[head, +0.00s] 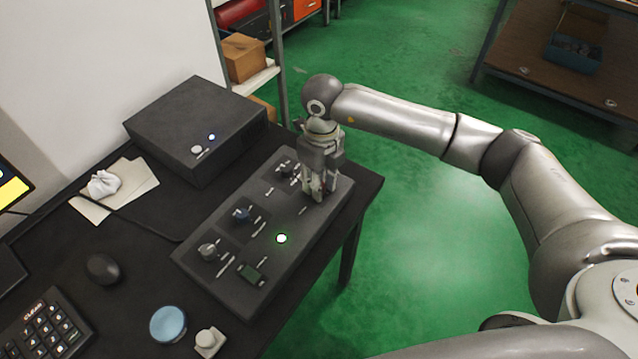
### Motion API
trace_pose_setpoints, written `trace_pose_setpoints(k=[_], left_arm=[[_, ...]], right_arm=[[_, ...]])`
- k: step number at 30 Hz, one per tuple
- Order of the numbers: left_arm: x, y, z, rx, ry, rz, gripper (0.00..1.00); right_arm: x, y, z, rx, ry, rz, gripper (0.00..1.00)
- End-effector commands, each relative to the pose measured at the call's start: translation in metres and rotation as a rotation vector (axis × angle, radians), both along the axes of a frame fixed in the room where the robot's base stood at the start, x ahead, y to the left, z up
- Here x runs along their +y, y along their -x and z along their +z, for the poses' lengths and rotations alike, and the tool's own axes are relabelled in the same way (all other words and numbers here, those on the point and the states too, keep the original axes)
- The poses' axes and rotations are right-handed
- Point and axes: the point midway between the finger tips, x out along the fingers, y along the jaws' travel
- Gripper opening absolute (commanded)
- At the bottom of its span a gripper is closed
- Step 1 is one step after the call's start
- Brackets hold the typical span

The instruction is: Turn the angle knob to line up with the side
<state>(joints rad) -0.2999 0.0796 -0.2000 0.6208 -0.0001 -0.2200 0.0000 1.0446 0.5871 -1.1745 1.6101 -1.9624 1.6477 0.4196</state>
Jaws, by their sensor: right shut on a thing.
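A dark control panel (215,276) lies on the black table. My right gripper (318,195) points down at the far right end of the panel. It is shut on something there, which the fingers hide. I cannot tell which knob is the angle knob. My left gripper is not in view.
A black box (195,130) with two small buttons stands behind the panel. A mouse (103,268), a keypad (45,330), a blue round lid (168,324) and a crumpled white cloth (103,184) lie on the table (135,290).

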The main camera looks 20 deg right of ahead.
Motion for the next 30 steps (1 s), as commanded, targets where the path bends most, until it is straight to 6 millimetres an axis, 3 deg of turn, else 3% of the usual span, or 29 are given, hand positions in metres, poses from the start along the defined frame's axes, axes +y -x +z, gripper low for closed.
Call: trace_pose_setpoints(k=[13,14,18,30], left_arm=[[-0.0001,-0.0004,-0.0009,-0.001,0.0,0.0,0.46],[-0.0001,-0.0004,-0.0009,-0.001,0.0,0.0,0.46],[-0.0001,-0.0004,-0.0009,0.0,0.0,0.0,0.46],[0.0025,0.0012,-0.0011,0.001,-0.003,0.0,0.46]], right_arm=[[-0.0003,-0.0002,0.0004,-0.001,0.001,0.011,0.02],[-0.0003,-0.0002,0.0004,-0.001,0.001,0.011,0.28],[-0.0003,-0.0001,0.0003,-0.001,0.001,0.01,0.47],[-0.0002,-0.0007,0.0047,-0.003,0.0,0.01,0.49]])
